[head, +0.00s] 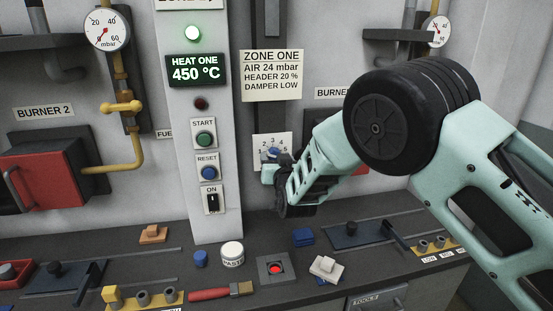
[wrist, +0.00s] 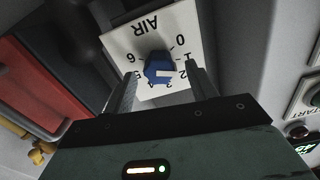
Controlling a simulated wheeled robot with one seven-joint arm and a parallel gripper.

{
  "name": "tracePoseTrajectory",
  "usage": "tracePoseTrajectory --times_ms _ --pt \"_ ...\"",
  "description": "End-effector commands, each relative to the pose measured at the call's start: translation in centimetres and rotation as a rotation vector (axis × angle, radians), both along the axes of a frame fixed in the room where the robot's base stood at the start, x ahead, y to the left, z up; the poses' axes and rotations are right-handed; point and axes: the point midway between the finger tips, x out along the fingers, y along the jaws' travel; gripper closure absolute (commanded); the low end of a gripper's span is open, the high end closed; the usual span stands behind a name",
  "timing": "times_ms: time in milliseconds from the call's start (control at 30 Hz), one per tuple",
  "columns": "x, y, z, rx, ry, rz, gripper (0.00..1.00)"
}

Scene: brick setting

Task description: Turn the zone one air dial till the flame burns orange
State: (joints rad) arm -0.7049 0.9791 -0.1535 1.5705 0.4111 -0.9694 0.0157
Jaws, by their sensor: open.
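The air dial is a blue knob (wrist: 158,68) on a white plate (wrist: 118,42) marked AIR with numbers 0 to 6, upside down in the wrist view. Its white mark points toward about the 2. In the head view the blue knob (head: 273,153) is partly hidden by my gripper (head: 270,170). In the wrist view my gripper (wrist: 162,80) is open, with one finger on each side of the knob. I cannot tell whether either finger touches it. No flame can be made out in either view.
A sign (head: 271,76) reads ZONE ONE, AIR 24 mbar, HEADER 20 %, DAMPER LOW. A display (head: 196,70) reads HEAT ONE 450 °C. Start (head: 205,139) and reset (head: 208,173) buttons are left of the dial. The bench below holds a brush (head: 222,292), a paste jar (head: 232,254) and blocks.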

Motion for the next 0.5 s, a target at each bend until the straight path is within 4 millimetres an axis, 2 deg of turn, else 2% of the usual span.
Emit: tracePoseTrajectory --times_ms 33,167,500 --pt "-0.01 0.00 0.01 0.000 0.000 0.000 0.51" --pt "-0.02 -0.01 0.02 0.000 0.000 0.000 0.88" --pt "0.01 -0.07 -0.26 0.036 0.008 -0.001 0.88"
